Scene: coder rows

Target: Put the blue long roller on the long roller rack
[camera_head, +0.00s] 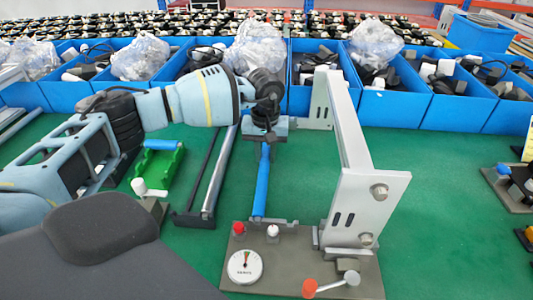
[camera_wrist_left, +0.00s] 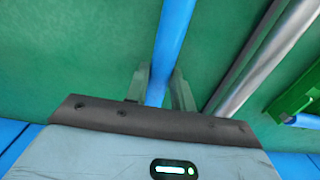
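The blue long roller (camera_head: 262,188) runs from under my left gripper (camera_head: 266,138) toward the base of a grey metal tester. In the left wrist view the roller (camera_wrist_left: 172,35) passes between the two fingers (camera_wrist_left: 160,82) of that gripper. They look shut on it near its far end. Whether the roller is clear of the green table I cannot tell. The long roller rack (camera_head: 190,219) is a dark frame left of the roller, with a silver bar along it. The silver bar also shows in the left wrist view (camera_wrist_left: 270,60). My right gripper is out of view.
The tester (camera_head: 355,215), with a dial and levers, stands right of the roller. A green short rack (camera_head: 158,165) with a blue roller lies left of the long rack. Blue bins (camera_head: 395,108) line the back. Open table (camera_head: 450,220) lies to the right.

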